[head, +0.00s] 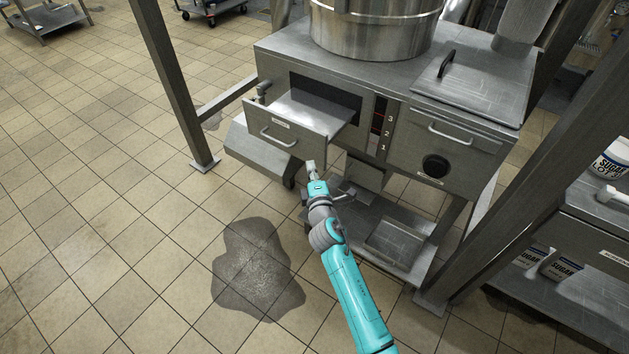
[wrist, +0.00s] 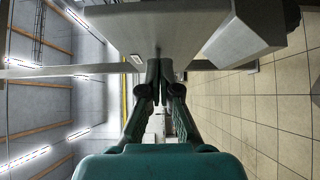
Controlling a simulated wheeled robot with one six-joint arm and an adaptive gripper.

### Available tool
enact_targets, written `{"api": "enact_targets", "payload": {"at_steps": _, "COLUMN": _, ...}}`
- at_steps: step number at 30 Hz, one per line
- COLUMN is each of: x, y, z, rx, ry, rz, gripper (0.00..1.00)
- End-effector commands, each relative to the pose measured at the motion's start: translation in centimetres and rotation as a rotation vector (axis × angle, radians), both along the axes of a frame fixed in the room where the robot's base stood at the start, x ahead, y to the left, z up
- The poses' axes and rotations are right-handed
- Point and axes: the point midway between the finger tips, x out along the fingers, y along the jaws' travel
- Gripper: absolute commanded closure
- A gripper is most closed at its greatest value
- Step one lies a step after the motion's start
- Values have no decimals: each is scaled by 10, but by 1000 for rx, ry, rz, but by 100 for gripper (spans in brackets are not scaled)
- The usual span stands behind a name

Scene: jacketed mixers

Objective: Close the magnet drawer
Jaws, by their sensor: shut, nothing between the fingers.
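The magnet drawer (head: 282,137) is a grey metal drawer with a bar handle and a small label, pulled out of the left front of the steel machine. Its open top shows behind the front panel. My gripper (head: 311,166) is just below and in front of the drawer's right lower corner in the head view. In the wrist view, which is turned sideways, my gripper's fingers (wrist: 158,68) are shut together with nothing between them. A large grey panel (wrist: 172,30), likely the drawer front, is close ahead of them. I cannot tell whether they touch it.
The steel machine (head: 325,65) carries a round vessel (head: 375,28) on top. A closed hatch with a handle (head: 450,132) is at its right. Steel posts (head: 178,85) stand on both sides. A dark wet patch (head: 257,270) lies on the tiled floor. A lower shelf (head: 400,245) is beneath.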

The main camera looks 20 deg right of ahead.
Motion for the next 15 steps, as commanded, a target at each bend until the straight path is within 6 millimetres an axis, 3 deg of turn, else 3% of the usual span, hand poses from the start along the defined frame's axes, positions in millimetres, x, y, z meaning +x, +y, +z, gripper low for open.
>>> {"api": "enact_targets", "payload": {"at_steps": 6, "x": 18, "y": -24, "z": 0, "rx": 0, "ry": 0, "rz": -1, "gripper": 100}}
{"api": "enact_targets", "payload": {"at_steps": 15, "x": 24, "y": -33, "z": 0, "rx": 0, "ry": 0, "rz": 0, "gripper": 100}}
